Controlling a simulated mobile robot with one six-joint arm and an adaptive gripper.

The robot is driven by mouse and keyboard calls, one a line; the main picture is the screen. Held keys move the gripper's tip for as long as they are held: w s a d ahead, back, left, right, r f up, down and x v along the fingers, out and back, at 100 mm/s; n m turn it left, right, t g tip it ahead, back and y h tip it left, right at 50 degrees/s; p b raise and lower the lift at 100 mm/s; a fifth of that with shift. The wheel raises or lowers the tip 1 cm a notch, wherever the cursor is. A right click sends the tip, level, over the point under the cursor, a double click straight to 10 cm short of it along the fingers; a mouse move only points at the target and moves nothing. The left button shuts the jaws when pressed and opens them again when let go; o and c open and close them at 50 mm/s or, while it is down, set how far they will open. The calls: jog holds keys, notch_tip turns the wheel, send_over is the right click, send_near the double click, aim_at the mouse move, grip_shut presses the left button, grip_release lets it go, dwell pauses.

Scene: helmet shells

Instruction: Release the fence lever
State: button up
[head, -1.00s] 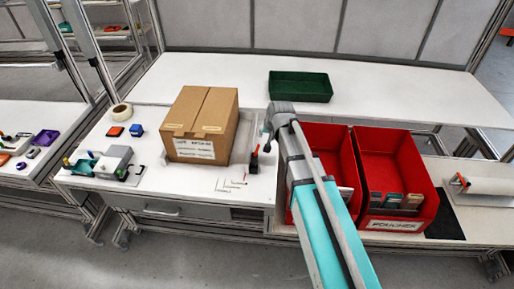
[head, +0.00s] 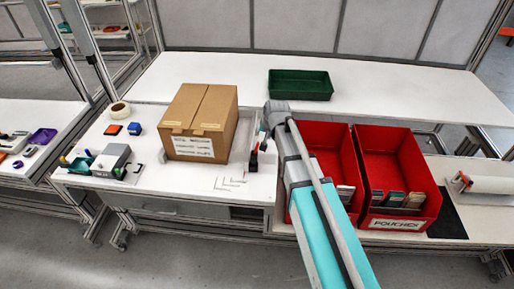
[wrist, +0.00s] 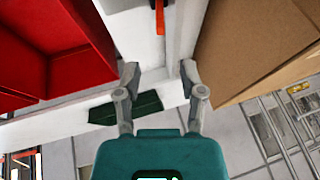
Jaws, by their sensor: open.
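The fence lever (wrist: 159,20) shows in the wrist view as a narrow orange-red handle with a dark base, at the top edge and partly out of frame. It stands against a pale fence rail (wrist: 180,40) beside the cardboard box (wrist: 250,45). My gripper (wrist: 159,70) is open and empty. Its two fingers are spread to either side of the lever's line, with the lever beyond the tips and no contact visible. In the head view, the lever (head: 253,161) is a small black and red piece right of the box; my arm hides most of the gripper.
A green tray (head: 300,85) sits on the rear table. A tape roll (head: 119,109) and small blocks lie left of the box. The bench front (head: 200,190) is mostly clear.

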aim_at(258, 143)
jog(key=shift+b+x, duration=4.65)
jog(key=shift+x, duration=0.95)
grip_shut()
